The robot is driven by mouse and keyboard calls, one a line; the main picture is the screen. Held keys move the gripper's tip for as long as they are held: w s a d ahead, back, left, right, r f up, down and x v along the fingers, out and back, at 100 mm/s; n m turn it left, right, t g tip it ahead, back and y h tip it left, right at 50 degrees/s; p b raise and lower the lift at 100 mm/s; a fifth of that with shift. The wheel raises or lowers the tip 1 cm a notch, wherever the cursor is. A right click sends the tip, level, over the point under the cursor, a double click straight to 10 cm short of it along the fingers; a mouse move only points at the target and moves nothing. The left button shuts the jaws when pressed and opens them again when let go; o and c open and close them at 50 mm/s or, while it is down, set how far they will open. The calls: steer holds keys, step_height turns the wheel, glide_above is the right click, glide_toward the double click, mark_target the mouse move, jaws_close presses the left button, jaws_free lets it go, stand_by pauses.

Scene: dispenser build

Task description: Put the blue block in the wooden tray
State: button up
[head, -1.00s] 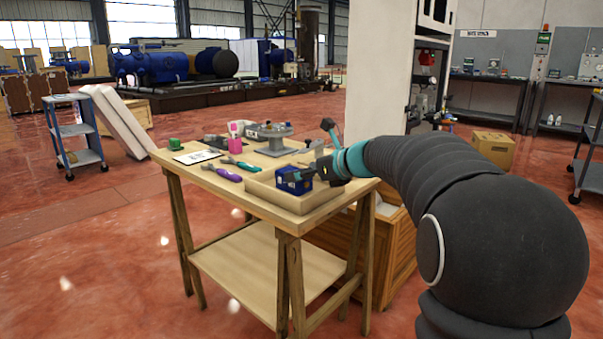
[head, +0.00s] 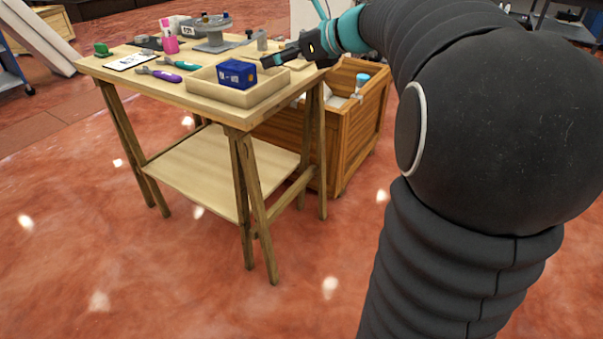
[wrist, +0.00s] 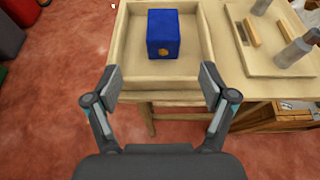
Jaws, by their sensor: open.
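The blue block (head: 237,73) sits inside the wooden tray (head: 245,99) at the front right of the workbench. In the wrist view the blue block (wrist: 163,35) rests on the tray floor, apart from the side walls, with a round orange mark on its near face. The wooden tray (wrist: 207,30) shows around it. My gripper (wrist: 158,88) is open and empty, just on the near side of the tray, with its fingers apart and not touching the block. In the head view my gripper (head: 272,60) is to the right of the block.
The workbench (head: 120,77) also holds pliers (head: 160,74), a pink cup (head: 170,44), a green item (head: 102,49), a white card (head: 130,62) and a grey fixture (head: 213,40). A wooden crate (head: 350,130) stands right of the bench. The red floor in front is clear.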

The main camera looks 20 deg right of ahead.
steer(key=s+a+f+n+g+h, duration=0.1)
steer(key=s+a+f+n+g, duration=0.2)
steer(key=s+a+f+n, duration=0.35)
steer(key=s+f+n+g+h, duration=0.1)
steer(key=s+f+n+h, duration=0.2)
steer(key=s+f+n, duration=0.3)
steer(key=s+f+n+g+h, duration=0.1)
steer(key=s+f+n+h, duration=0.2)
steer(key=s+n, duration=1.3)
step_height(320, 180, down, 3)
steer(key=s, duration=0.2)
steer(key=shift+s+a+f+h, duration=0.15)
steer(key=shift+s+a+h, duration=0.15)
steer(key=shift+h, duration=0.1)
steer(key=shift+r+p, duration=0.85)
